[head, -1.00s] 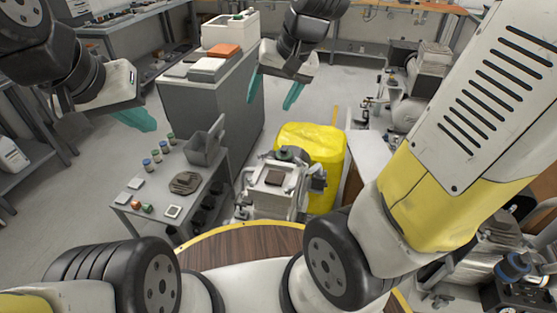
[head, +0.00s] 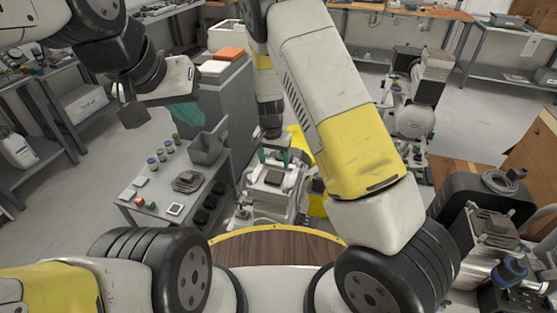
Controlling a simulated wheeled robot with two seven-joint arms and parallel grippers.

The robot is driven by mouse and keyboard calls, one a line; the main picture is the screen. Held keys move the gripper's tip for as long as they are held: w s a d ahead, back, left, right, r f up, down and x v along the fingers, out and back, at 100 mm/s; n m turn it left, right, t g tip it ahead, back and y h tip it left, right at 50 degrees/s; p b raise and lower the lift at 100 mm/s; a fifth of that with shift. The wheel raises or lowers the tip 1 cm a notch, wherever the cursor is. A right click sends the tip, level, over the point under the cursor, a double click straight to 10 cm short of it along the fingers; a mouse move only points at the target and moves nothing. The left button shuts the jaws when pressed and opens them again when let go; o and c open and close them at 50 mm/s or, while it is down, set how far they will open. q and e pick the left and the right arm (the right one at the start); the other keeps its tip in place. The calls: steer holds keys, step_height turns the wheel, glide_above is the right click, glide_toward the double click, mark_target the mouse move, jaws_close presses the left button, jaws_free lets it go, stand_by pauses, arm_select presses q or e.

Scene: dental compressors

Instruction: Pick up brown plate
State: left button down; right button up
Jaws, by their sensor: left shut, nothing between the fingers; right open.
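The brown plate (head: 274,178) is a small dark square lying on top of the white machine (head: 254,194) in the middle of the head view. My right gripper (head: 274,157) points down just above and behind the plate in the picture. Its two teal fingers are apart, with nothing visible between them. I cannot tell how much height lies between the fingertips and the plate. My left gripper (head: 188,116) is shut and empty, up at the left above the small grey table (head: 155,196). It is well away from the plate.
The grey table holds small jars, a grey bin (head: 208,147) and a dark flat part (head: 187,181). A grey cabinet (head: 232,110) with an orange-topped stack stands behind.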

mark_target(274, 176)
steer(key=f, duration=0.7)
steer(key=shift+w+f, duration=0.15)
steer(key=shift+w, duration=0.2)
steer(key=shift+a, duration=0.1)
steer(key=c, duration=1.3)
